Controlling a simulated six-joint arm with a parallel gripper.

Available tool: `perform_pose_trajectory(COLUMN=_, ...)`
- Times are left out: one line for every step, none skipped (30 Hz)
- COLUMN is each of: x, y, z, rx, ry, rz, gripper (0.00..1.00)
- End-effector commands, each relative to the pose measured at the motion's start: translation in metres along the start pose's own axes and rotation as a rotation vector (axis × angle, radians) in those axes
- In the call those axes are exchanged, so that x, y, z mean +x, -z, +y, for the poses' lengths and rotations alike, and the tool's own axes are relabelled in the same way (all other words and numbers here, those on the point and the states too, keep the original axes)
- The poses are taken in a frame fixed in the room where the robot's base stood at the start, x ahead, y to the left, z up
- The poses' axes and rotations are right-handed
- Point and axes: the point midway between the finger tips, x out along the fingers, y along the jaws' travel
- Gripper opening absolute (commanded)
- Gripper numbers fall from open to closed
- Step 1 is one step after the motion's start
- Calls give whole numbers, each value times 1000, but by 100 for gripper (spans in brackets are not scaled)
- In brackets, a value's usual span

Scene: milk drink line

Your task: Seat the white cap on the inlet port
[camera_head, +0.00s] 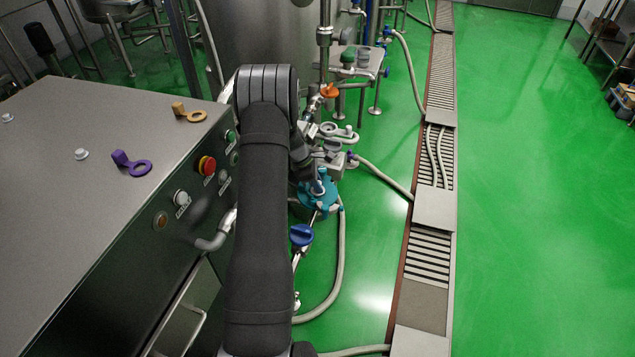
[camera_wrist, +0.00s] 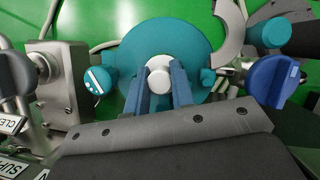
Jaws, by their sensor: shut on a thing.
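The white cap (camera_wrist: 157,80) shows in the wrist view as a pale round piece between the two blue-grey fingers of my gripper (camera_wrist: 160,68). My gripper is shut on it. Directly behind the cap is a round teal housing (camera_wrist: 187,38), which also shows in the head view (camera_head: 330,197) beyond my forearm. The cap overlaps the middle of this housing in the wrist view. The inlet port cannot be made out; it may be hidden behind the cap and fingers. I cannot tell whether the cap touches the housing.
A dark blue knob (camera_wrist: 274,80) stands right of the housing, and a small teal fitting (camera_wrist: 97,82) left of it. A steel cabinet (camera_head: 60,130) on the left bears a purple tagged cap (camera_head: 137,166) and an ochre one (camera_head: 190,115). A hose (camera_head: 341,260) curves across the green floor.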

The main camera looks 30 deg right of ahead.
Motion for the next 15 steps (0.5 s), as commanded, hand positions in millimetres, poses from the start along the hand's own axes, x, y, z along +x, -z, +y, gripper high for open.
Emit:
perform_pose_trajectory(x=1, y=0, z=0, rx=0, ry=0, rz=0, gripper=0)
perform_pose_trajectory(x=2, y=1, z=0, rx=0, ry=0, rz=0, gripper=0)
perform_pose_trajectory(x=2, y=1, z=0, rx=0, ry=0, rz=0, gripper=26)
perform_pose_trajectory(x=2, y=1, z=0, rx=0, ry=0, rz=0, gripper=32)
perform_pose_trajectory(x=2, y=1, z=0, rx=0, ry=0, rz=0, gripper=37)
perform_pose_trajectory(x=2, y=1, z=0, rx=0, ry=0, rz=0, gripper=45)
perform_pose_trajectory(x=2, y=1, z=0, rx=0, ry=0, rz=0, gripper=47)
perform_pose_trajectory(x=2, y=1, z=0, rx=0, ry=-1, rz=0, gripper=47)
perform_pose_trajectory(x=2, y=1, z=0, rx=0, ry=-1, rz=0, gripper=47)
perform_pose_trajectory(x=1, y=1, z=0, rx=0, ry=-1, rz=0, gripper=47)
perform_pose_trajectory(x=1, y=1, z=1, rx=0, ry=-2, rz=0, gripper=47)
perform_pose_trajectory(x=1, y=1, z=1, rx=0, ry=-2, rz=0, gripper=47)
perform_pose_trajectory(x=1, y=1, z=1, rx=0, ry=-2, rz=0, gripper=47)
perform_pose_trajectory(x=1, y=1, z=1, rx=0, ry=-3, rz=0, gripper=47)
perform_pose_trajectory(x=1, y=1, z=1, rx=0, ry=-3, rz=0, gripper=47)
